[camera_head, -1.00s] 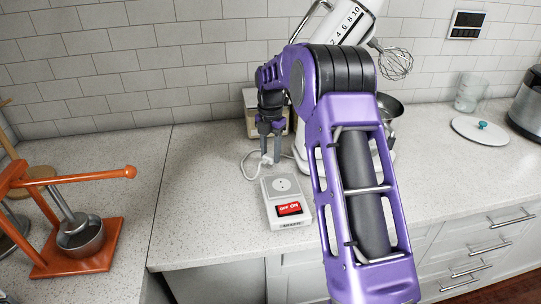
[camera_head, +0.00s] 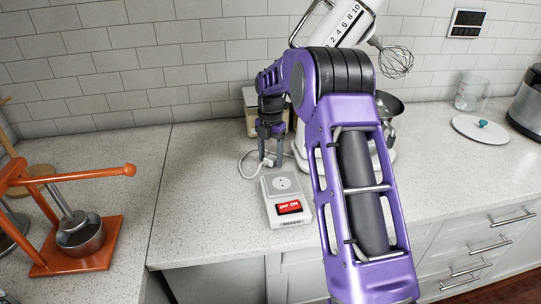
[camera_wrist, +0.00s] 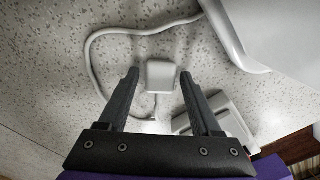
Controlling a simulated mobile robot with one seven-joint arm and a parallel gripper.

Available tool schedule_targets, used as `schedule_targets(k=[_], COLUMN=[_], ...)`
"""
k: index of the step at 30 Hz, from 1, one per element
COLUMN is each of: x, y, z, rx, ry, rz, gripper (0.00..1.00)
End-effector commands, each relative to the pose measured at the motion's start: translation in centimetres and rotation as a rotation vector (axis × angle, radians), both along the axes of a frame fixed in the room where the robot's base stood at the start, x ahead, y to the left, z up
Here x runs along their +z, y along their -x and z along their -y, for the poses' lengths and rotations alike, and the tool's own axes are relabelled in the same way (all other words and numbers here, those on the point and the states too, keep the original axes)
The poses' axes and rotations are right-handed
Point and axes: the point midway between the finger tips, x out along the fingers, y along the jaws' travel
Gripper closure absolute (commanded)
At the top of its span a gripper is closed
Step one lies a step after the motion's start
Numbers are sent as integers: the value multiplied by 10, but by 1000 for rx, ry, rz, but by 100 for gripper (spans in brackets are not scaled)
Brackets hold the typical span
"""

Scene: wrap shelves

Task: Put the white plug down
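The white plug (camera_wrist: 160,74) shows in the wrist view as a small pale block between my fingertips, with a visible gap on each side. It appears to rest on the speckled counter. In the head view the plug (camera_head: 268,162) is small and partly hidden by my fingers. My gripper (camera_head: 271,163) points down behind the socket box, fingers spread; it is open in the wrist view too (camera_wrist: 160,76). The plug's white cord (camera_wrist: 92,52) loops across the counter on the left.
The white socket box (camera_head: 287,213) with a red OFF/ON switch stands in front of my gripper. A white stand mixer (camera_head: 343,28) is behind my arm. An orange press (camera_head: 75,262) stands at left. The counter between press and socket box is clear.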

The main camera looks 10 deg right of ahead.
Motion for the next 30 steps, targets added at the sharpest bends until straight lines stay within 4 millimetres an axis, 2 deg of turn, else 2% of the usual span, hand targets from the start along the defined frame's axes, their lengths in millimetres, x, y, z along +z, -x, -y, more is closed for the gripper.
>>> schedule_targets(k=[9,13,17,24,30], x=[1,11,33,88,120], y=[0,0,-1,-1,-1], z=[0,0,0,0,0], rx=[0,0,0,-1,0], ry=[0,0,-1,0,0], rz=[0,1,5,4,3], gripper=[26,26,26,26,26])
